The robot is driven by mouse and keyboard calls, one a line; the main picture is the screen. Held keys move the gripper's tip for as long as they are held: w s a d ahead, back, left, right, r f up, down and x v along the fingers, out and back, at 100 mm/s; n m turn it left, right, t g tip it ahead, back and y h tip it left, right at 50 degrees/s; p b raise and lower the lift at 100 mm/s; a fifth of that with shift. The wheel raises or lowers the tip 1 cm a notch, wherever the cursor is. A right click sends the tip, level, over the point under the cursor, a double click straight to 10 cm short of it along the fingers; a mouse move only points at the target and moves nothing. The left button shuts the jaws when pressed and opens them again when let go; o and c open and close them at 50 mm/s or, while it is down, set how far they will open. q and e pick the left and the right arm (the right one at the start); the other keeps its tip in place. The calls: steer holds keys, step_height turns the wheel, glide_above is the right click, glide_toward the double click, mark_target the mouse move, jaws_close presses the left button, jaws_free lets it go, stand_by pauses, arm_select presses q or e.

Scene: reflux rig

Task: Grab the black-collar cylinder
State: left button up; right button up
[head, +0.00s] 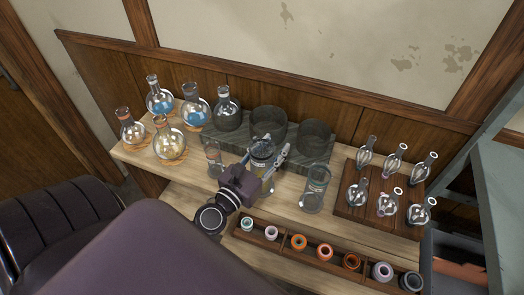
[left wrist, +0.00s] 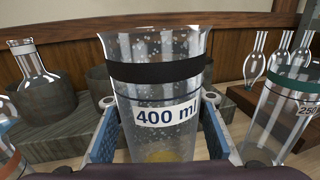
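The black-collar cylinder (left wrist: 160,95) is clear glass with a black band below its rim and a "400 ml" label. It stands upright in the middle of the left wrist view. In the head view the cylinder (head: 262,150) is partly hidden by my left gripper (head: 277,152). My right gripper is not in view.
A green-collar cylinder (left wrist: 290,105) stands close on the right, and another cylinder (head: 214,160) on the left. Round flasks (head: 170,145) crowd the left end. A rack of small glassware (head: 340,209) is at right. A tray of rings (head: 285,254) lies along the front.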

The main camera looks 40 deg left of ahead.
arm_select(q)
jaws_close()
steer(key=shift+r, duration=0.15)
